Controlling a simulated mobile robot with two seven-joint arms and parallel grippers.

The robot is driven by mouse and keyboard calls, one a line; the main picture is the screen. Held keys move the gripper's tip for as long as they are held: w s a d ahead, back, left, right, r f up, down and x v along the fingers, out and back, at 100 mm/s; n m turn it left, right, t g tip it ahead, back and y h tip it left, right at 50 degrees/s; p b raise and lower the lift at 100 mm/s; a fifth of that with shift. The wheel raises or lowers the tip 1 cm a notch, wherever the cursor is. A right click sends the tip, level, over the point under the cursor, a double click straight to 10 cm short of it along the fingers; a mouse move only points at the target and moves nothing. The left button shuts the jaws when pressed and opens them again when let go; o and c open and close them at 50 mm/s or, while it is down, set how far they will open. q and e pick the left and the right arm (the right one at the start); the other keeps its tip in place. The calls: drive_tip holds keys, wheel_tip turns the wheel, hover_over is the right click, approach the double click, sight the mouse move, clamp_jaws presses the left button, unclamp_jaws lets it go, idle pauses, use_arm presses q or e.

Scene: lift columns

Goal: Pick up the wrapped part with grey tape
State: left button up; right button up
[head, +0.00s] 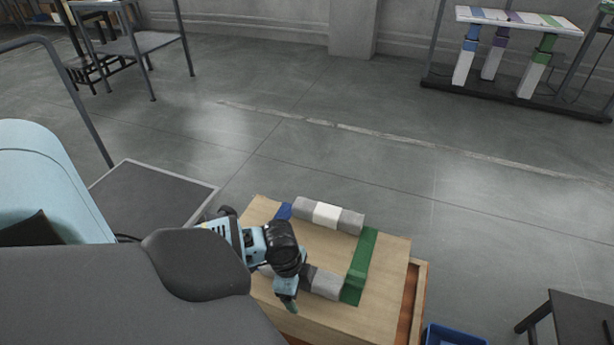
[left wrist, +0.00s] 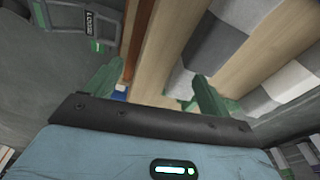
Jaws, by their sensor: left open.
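A wrapped part with a dark grey tape band (head: 326,284) lies on the near side of a wooden worktop (head: 390,248). My left arm hides its left portion. A second wrapped part with a white band (head: 327,215) lies farther back. My left gripper (head: 288,298) is over the near edge of the worktop, just in front of the grey-taped part. In the left wrist view its two green fingers (left wrist: 158,92) are spread with nothing held between them. A grey and pale wrapped surface (left wrist: 285,80) shows there beyond the right finger. My right gripper is not in view.
A green strip (head: 360,265) runs along the parts' right ends, and a blue strip (head: 284,211) shows at the back left. A blue bin (head: 455,335) and a dark stool (head: 575,315) stand at the right. The floor behind the worktop is clear.

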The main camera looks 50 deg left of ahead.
use_arm(q)
drive_tip(key=shift+m+g+y, duration=0.6)
drive_tip(key=shift+m+g, duration=0.1)
drive_tip(key=w+a+b, duration=0.5)
drive_tip(key=a, duration=0.1)
drive_tip(key=shift+w+a, duration=0.15)
drive_tip(key=shift+w, duration=0.25)
drive_tip(key=shift+w+a+r+b, duration=0.2)
drive_tip(key=shift+a+r+b, duration=0.05)
drive_tip(key=shift+b, duration=0.05)
drive_tip(key=shift+a+r, duration=0.1)
drive_tip(key=shift+r, duration=0.1)
drive_tip(key=shift+f+b, duration=0.6)
drive_tip(key=shift+f, duration=1)
drive_tip(key=f+b, duration=0.2)
drive_tip(key=f, duration=0.1)
drive_tip(key=d+f, duration=0.1)
drive_tip(key=shift+s+f+b, duration=0.25)
drive_tip(key=shift+b, duration=0.15)
drive_tip(key=shift+f, duration=0.15)
drive_tip(key=c, duration=1.3)
drive_tip(key=shift+w, duration=0.1)
drive_tip(key=shift+c, duration=0.9)
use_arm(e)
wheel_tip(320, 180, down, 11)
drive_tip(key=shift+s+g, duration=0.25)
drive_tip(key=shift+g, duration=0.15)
